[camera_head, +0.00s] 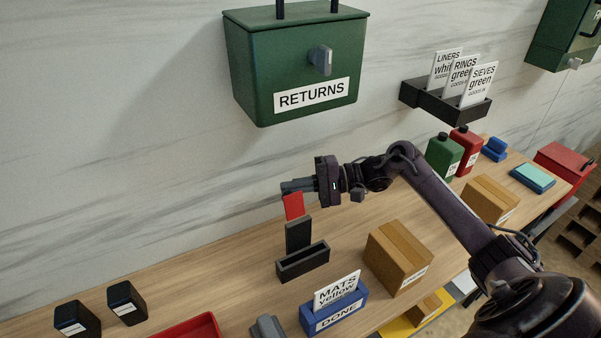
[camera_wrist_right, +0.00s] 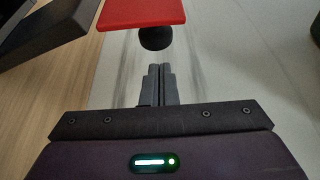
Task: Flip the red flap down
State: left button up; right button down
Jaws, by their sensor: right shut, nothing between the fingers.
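The red flap (camera_head: 293,206) stands upright on top of a black post (camera_head: 298,236) that rises from a small black open box on the wooden counter. My right gripper (camera_head: 284,187) is shut and empty, just above and behind the flap in the head view. In the right wrist view the red flap (camera_wrist_right: 141,12) lies beyond my closed fingertips (camera_wrist_right: 158,70), with a dark round knob (camera_wrist_right: 155,38) under its edge. I cannot tell whether the fingers touch the flap. My left gripper is not in view.
A green RETURNS box (camera_head: 293,65) hangs on the wall above. A cardboard box (camera_head: 398,257) and a blue DONE holder (camera_head: 334,312) with a card stand to the right and front. Black containers (camera_head: 127,303) and a red tray (camera_head: 190,329) are at the left front.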

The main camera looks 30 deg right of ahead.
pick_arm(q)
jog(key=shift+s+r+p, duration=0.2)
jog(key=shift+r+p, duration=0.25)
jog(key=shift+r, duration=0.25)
pick_arm(e)
jog(key=shift+s+r, duration=0.25)
jog(key=shift+s, duration=0.75)
